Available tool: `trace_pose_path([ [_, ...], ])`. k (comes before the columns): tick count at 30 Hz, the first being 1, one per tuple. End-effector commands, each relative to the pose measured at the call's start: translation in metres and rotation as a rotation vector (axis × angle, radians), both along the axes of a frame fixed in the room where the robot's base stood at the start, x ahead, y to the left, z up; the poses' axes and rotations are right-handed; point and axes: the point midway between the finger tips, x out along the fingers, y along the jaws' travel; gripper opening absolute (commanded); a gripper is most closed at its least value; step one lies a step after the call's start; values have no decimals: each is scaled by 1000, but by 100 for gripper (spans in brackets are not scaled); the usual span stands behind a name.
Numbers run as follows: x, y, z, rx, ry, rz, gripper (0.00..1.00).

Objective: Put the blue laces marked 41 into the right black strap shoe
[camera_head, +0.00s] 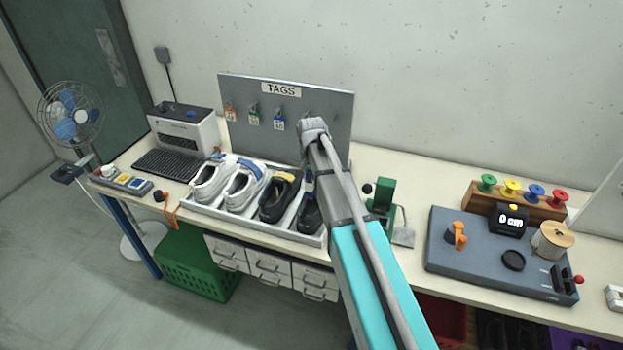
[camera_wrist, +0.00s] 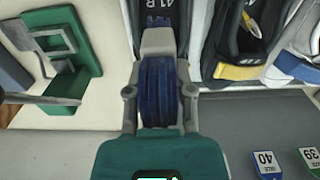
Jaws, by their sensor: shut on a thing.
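My gripper (camera_wrist: 158,85) is shut on the blue laces (camera_wrist: 158,100), a dark blue bundle between its two fingers in the wrist view. Past the fingertips in that view is a black shoe (camera_wrist: 180,10) with "41 R" on it, partly covered by the gripper. In the head view this black shoe (camera_head: 309,218) is at the right end of the shoe tray (camera_head: 250,233), partly behind my arm. I cannot tell whether the laces touch the shoe. Beside it is a black shoe with yellow lining (camera_head: 278,203).
Two white shoes (camera_head: 240,190) fill the tray's left side. The tag board (camera_head: 330,100) stands close behind, with several hanging tags. A green device (camera_head: 383,195) stands right of the tray. Further right is a grey lace-measuring station (camera_head: 470,255) with coloured spools behind it.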

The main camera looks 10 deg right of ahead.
Motion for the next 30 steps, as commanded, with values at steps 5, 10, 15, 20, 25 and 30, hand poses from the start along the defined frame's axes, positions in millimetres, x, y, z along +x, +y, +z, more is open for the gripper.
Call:
trace_pose_path([
  [5, 0, 0, -13, 0, 0, 0, 0],
  [10, 0, 0, -23, 0, 0, 0, 0],
  [15, 0, 0, -32, 0, 0, 0, 0],
  [20, 0, 0, -41, 0, 0, 0, 0],
  [25, 0, 0, -50, 0, 0, 0, 0],
  [30, 0, 0, -55, 0, 0, 0, 0],
])
